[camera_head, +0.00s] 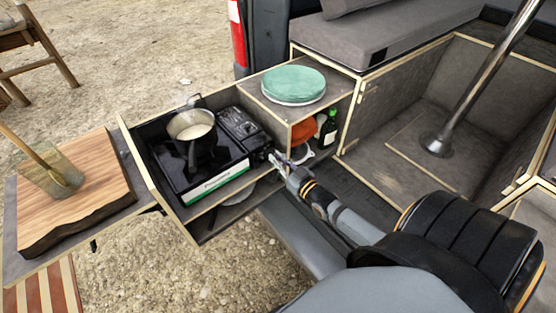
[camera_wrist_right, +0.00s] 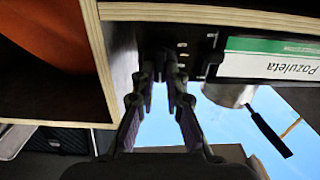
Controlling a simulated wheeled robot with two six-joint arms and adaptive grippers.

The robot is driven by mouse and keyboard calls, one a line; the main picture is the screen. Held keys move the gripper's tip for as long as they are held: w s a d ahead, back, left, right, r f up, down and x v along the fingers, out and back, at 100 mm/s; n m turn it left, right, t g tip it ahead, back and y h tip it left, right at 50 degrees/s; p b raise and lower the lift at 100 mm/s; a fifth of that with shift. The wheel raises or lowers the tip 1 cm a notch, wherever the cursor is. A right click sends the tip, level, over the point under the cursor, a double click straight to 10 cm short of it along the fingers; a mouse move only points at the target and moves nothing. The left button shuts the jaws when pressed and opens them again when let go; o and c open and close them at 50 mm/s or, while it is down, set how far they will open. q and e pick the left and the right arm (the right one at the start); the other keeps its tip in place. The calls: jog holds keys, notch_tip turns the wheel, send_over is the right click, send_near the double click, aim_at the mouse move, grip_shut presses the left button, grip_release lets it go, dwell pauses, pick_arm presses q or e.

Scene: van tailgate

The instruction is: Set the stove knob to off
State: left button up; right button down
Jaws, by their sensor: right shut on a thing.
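The black camping stove (camera_head: 165,165) sits in a pulled-out wooden drawer, with a green and white label strip along its front. In the right wrist view the label (camera_wrist_right: 268,62) appears at the upper right. My right gripper (camera_head: 273,156) reaches the right end of the stove's front, where the knob is. In the wrist view its fingertips (camera_wrist_right: 164,82) are close together at a dark part of the stove front. They are shut on the knob, which they mostly hide, so its setting cannot be read. My left gripper is not in view.
A pot (camera_head: 192,125) with pale contents stands on the stove. A green round lid-like item (camera_head: 293,84) lies on the cabinet top right of it. A green bottle (camera_head: 328,128) and an orange item (camera_head: 303,130) stand in the shelf below. A wooden board (camera_head: 75,205) is at left.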

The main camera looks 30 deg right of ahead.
jog(key=shift+f, duration=0.1)
dwell(0.4)
jog(key=c, duration=1.4)
grip_release()
jog(key=s, duration=0.8)
jog(key=s+d, duration=0.1)
jog(key=s, duration=0.3)
